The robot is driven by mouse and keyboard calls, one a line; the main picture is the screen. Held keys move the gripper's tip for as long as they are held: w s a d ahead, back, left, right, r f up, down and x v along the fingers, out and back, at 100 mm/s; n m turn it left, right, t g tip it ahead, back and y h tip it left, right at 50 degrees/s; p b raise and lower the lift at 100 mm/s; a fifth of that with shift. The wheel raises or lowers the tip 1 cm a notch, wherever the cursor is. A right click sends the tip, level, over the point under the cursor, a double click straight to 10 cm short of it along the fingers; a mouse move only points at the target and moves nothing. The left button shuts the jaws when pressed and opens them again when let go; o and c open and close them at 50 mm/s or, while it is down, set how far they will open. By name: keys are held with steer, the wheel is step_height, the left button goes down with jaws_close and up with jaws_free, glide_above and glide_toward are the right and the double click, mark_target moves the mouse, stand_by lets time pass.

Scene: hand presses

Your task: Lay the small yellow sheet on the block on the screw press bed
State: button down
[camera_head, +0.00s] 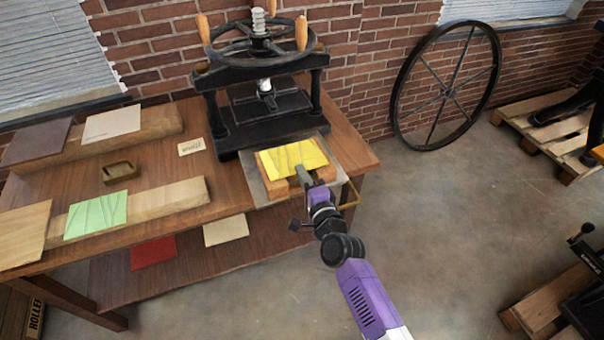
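The small yellow sheet (280,158) shows flat over the top of a wooden block (274,188), with thin creases or lines on it. The block sits on the grey bed (256,190) that reaches out in front of the black screw press (258,105). My gripper (302,170) comes in from the front and its tip covers part of the sheet's front edge. I cannot tell whether the fingers hold the sheet or are only over it, nor whether the sheet fully touches the block.
On the table (160,170) to the left are a green sheet (96,215), a cream sheet (112,123) and a brown sheet (38,142) on boards. A small brass tray (120,172) and a label card (191,147) lie between. Red and cream sheets are on the lower shelf.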

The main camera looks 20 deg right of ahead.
steer(key=c, duration=1.4)
jaws_free()
steer(key=s+p, duration=0.1)
steer(key=s, duration=0.5)
steer(key=shift+s, duration=0.25)
stand_by(0.5)
